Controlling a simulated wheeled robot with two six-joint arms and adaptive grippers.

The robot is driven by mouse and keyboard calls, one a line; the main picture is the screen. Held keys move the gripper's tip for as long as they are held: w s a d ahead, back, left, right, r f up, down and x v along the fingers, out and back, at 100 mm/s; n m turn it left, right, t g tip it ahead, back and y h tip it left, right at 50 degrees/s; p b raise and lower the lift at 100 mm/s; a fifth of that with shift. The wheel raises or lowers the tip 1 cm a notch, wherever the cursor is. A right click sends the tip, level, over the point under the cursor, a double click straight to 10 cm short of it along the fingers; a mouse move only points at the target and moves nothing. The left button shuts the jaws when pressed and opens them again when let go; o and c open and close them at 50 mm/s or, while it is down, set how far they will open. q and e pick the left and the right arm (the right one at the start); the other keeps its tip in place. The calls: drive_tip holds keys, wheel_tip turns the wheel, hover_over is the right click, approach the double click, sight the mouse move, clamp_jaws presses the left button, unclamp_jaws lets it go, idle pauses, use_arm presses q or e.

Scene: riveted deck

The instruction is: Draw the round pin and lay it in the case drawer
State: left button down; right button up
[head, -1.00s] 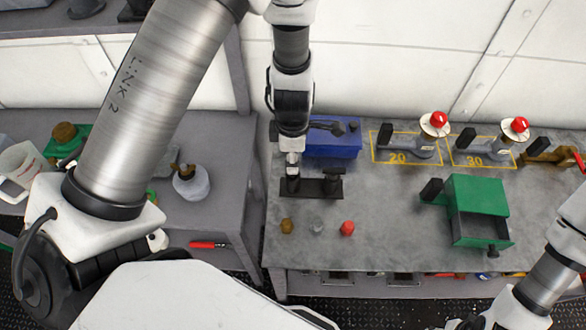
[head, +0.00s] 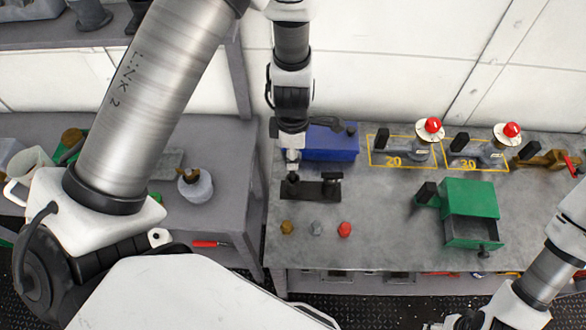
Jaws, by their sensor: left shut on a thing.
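My left gripper (head: 292,166) points down over the left end of a small black block (head: 312,190) on the grey bench. It is shut on the round pin, which the fingers mostly hide; I cannot tell whether its lower end is still in the block. A black knob-like post (head: 331,178) stands at the block's right end. The green case (head: 470,199) stands to the right, with its drawer (head: 473,241) pulled out towards me. The drawer looks empty.
Brown (head: 287,228), grey (head: 316,228) and red (head: 344,229) knobs lie in front of the block. A blue box (head: 335,145) stands behind it. Red-topped fixtures marked 20 (head: 430,126) and 30 (head: 508,132) stand at the back. The bench between block and case is clear.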

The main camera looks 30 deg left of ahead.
use_arm(q)
drive_tip(key=shift+r+p, duration=1.1)
drive_tip(key=shift+r, duration=0.05)
drive_tip(key=shift+g, duration=0.3)
